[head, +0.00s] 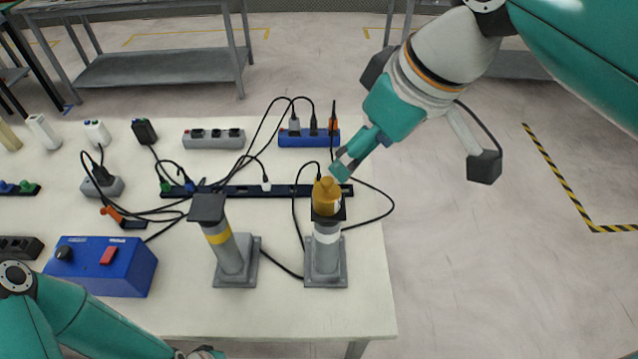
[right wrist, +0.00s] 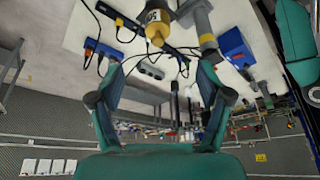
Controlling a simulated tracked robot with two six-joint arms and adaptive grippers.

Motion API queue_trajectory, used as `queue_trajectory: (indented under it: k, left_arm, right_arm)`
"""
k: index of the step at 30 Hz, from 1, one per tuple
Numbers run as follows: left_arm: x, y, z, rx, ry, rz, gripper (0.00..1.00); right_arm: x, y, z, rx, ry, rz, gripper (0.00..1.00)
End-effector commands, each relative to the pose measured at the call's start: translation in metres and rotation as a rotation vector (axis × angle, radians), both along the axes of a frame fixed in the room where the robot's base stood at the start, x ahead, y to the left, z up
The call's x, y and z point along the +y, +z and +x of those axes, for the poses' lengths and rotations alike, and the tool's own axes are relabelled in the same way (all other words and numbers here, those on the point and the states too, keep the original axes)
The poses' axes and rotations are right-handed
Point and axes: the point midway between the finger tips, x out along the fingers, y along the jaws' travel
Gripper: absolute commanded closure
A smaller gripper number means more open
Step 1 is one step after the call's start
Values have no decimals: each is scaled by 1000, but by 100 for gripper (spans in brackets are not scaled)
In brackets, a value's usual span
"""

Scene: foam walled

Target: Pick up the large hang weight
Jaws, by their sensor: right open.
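The hang weight, a golden-brown cylinder with a narrower top (head: 327,195), stands on the dark top plate of the grey post with a white band (head: 326,252). It also shows in the right wrist view (right wrist: 155,28), upside down at the top, with a pale marked label. My right gripper (head: 345,168) is just above it and to its right; in the right wrist view the gripper (right wrist: 160,70) has its fingers wide apart with nothing between them. The weight lies beyond the fingertips.
A second grey post with a yellow band (head: 223,245) stands left of the weight's post, its top empty. Power strips (head: 214,138), loose black cables and a blue switch box (head: 100,268) lie on the white table (head: 290,325). Open floor is to the right.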

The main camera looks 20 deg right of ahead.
Motion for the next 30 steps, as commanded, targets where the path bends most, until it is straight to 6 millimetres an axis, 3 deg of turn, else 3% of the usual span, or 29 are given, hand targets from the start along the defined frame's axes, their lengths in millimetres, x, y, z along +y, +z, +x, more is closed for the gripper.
queue_trajectory:
  k: [13, 23, 30]
  left_arm:
    - [0, -4, -1, 1, 0, 0, 100]
    - [0, -2, -1, 1, 0, 0, 100]
    - [0, 6, 0, 1, 0, 0, 100]
  right_arm:
    - [21, -83, 32, 7, 17, -3, 22]
    - [26, -105, 43, 4, 19, -1, 22]
    - [28, -133, 60, 7, 19, -2, 22]
